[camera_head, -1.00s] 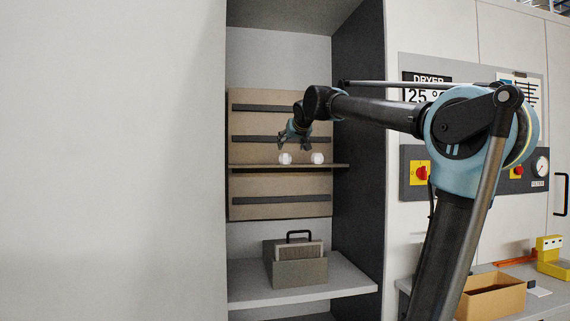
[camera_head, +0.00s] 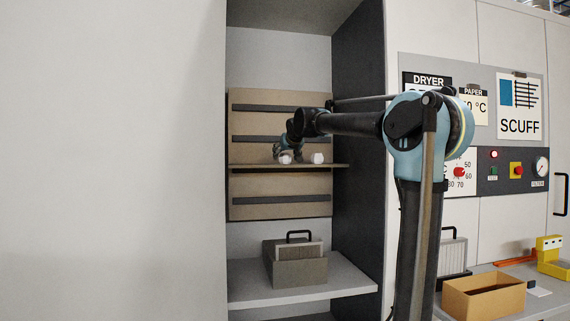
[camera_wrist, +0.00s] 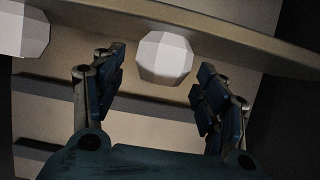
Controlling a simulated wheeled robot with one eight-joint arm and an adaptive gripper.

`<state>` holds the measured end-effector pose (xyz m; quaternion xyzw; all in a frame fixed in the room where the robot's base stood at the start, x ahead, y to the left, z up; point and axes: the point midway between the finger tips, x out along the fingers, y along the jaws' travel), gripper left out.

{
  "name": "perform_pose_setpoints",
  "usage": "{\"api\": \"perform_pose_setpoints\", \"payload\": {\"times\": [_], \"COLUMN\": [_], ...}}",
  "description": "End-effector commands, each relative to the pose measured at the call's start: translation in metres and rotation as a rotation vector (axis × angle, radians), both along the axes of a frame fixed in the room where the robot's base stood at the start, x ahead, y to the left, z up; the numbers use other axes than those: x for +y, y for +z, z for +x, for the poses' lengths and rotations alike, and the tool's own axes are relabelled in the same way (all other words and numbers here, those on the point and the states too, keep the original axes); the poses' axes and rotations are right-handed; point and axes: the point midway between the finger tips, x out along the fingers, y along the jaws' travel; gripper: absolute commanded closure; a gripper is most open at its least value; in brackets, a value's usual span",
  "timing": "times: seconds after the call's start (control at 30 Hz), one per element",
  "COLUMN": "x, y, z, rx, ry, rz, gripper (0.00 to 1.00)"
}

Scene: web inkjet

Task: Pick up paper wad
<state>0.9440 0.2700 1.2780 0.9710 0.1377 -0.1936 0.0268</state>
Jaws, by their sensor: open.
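Two white, faceted paper wads sit side by side on a thin brown shelf inside the cabinet: the left wad (camera_head: 285,158) and the right wad (camera_head: 317,158). My gripper (camera_head: 288,153) is at the left wad, partly covering it. In the wrist view my gripper (camera_wrist: 160,84) is open. One wad (camera_wrist: 165,57) shows between and just beyond the fingertips, with gaps on both sides. The other wad (camera_wrist: 20,30) is cut off at the upper left, outside the fingers.
The brown shelf (camera_head: 245,167) projects from a slatted back panel (camera_head: 245,210). The dark cabinet wall (camera_head: 358,200) stands close to the right. A grey box with a handled filter (camera_head: 298,273) is on the lower shelf. A cardboard box (camera_head: 483,299) stands at lower right.

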Motion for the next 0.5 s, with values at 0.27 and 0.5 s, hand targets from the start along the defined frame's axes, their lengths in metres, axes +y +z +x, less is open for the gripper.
{"api": "perform_pose_setpoints", "payload": {"times": [0.27, 0.5], "x": [0.0042, 0.0042], "y": [-0.0071, -0.007], "z": [0.0164, 0.0162], "rx": [0.0, 0.0], "ry": [-0.001, -0.001], "rz": [-0.001, -0.001], "gripper": [0.33, 0.58]}}
